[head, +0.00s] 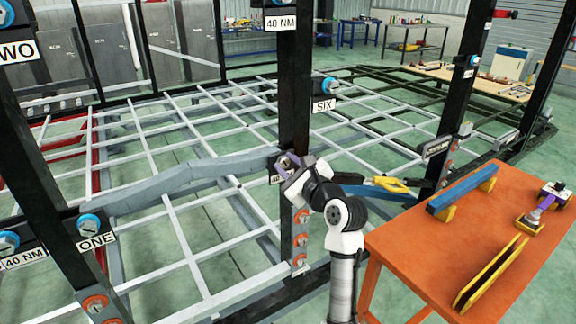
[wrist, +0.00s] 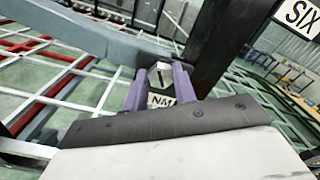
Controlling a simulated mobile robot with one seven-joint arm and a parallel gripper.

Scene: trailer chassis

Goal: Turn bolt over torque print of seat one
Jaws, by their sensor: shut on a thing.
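My gripper (head: 286,160) is at the middle black post, at the right end of a long grey bar (head: 180,180). In the wrist view its purple fingers (wrist: 160,78) are shut on a small pale bolt (wrist: 160,67) at the bar's end. A white print reading NM (wrist: 161,101) lies just below, partly hidden by the fingers; in the head view only its edge shows. The ONE sign (head: 97,240) is on the left post, below a blue-ringed bolt (head: 90,224). Left of it, another blue-ringed bolt (head: 8,242) sits over a 40 NM print (head: 25,257).
The SIX sign (head: 323,104) stands right of the middle post, with a blue-ringed bolt above. Orange-ringed bolts (head: 301,217) line the post below my gripper. An orange table (head: 440,255) with a blue bar and tools stands close on the right.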

